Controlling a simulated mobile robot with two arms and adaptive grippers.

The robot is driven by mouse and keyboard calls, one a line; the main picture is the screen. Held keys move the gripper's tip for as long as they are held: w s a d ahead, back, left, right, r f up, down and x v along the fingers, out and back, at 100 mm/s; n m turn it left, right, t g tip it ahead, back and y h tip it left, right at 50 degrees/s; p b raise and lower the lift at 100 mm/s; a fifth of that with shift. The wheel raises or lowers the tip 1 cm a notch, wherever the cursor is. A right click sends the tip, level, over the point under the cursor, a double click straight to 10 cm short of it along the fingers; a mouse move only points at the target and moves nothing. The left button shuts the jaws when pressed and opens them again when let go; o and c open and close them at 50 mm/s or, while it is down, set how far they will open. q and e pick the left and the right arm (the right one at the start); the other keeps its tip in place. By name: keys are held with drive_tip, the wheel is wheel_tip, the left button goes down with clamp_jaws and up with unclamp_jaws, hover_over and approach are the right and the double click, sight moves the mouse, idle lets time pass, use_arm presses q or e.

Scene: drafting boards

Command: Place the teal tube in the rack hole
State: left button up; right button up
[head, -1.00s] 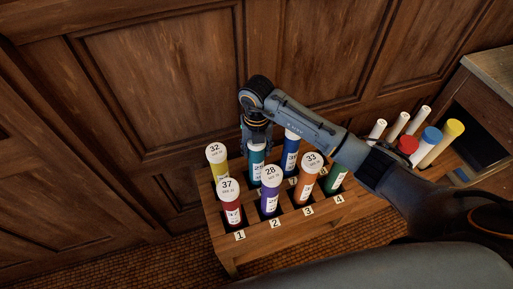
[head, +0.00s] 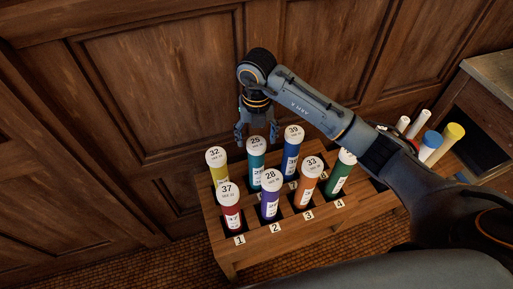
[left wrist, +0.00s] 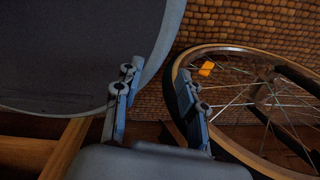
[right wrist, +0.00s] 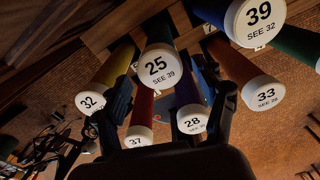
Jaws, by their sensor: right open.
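The teal tube (head: 256,160), with a white cap marked 25, stands upright in a back-row hole of the wooden rack (head: 272,238), behind the purple tube 28 and between yellow tube 32 and blue tube 39. My right gripper (head: 257,138) is open and empty just above and behind the teal tube's cap. In the right wrist view the cap (right wrist: 158,64) shows ahead of the open fingers, apart from them. My left gripper (left wrist: 158,95) shows only in the left wrist view, its fingers spread with nothing between them.
Other capped tubes fill the rack: yellow (head: 217,165), red (head: 231,210), purple (head: 270,195), orange (head: 307,185), blue (head: 292,150) and green (head: 342,172). More tubes (head: 440,145) stand at the right. A spoked wheel (left wrist: 255,100) is beside my left gripper. Wood panelling rises close behind the rack.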

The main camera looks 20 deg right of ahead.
drive_tip(key=shift+r, duration=2.2)
